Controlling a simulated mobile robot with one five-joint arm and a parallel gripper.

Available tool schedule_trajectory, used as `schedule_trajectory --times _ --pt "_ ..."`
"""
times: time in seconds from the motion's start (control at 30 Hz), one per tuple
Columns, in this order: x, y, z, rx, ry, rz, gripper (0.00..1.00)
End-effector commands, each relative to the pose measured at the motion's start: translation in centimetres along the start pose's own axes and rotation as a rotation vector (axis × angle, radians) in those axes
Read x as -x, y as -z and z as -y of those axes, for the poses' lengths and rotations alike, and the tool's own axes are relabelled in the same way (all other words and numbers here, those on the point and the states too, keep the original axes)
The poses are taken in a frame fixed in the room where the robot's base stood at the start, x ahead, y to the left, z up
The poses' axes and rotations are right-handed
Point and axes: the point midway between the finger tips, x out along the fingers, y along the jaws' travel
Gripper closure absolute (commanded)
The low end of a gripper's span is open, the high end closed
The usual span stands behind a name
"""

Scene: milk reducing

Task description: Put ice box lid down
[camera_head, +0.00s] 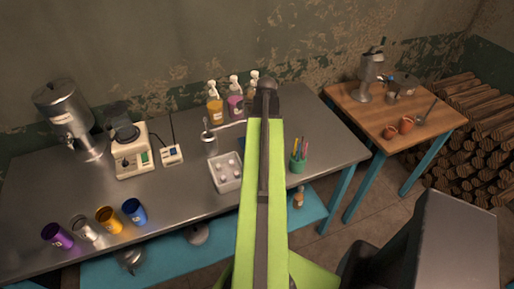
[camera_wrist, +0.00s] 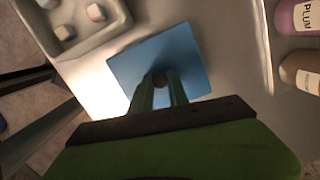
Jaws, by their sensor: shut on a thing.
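The ice box lid (camera_wrist: 190,50) is a flat blue square with a small dark knob at its middle, in the centre of the wrist view. My gripper (camera_wrist: 160,84) is shut on the knob. The lid is over the steel table top or on it; I cannot tell if it touches. The ice box (camera_head: 226,184) is a whitish open tray with several pale cubes on the table, left of my arm in the head view. It also shows at the upper left of the wrist view (camera_wrist: 72,48). In the head view my arm hides the gripper and most of the lid.
Sauce bottles stand behind my arm, an amber one (camera_head: 215,112) and a purple one (camera_head: 235,106); the plum bottle (camera_wrist: 299,16) is close to the lid's right. A green pen cup (camera_head: 298,163) stands right of my arm. A metal cup (camera_head: 209,144) is beside the ice box.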

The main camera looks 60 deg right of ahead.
Motion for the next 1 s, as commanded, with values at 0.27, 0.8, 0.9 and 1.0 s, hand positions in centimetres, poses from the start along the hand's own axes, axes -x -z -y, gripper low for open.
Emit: schedule_trajectory --times 0.27,0.8,0.9,1.0 --pt "-2.11 0.22 0.01 0.001 0.000 0.000 1.00" --pt "-2.40 0.21 0.01 0.001 0.000 0.000 0.58" --pt "-2.40 0.20 0.01 0.001 0.000 0.000 0.58" --pt "-2.16 0.17 0.01 0.002 0.000 0.000 0.58"
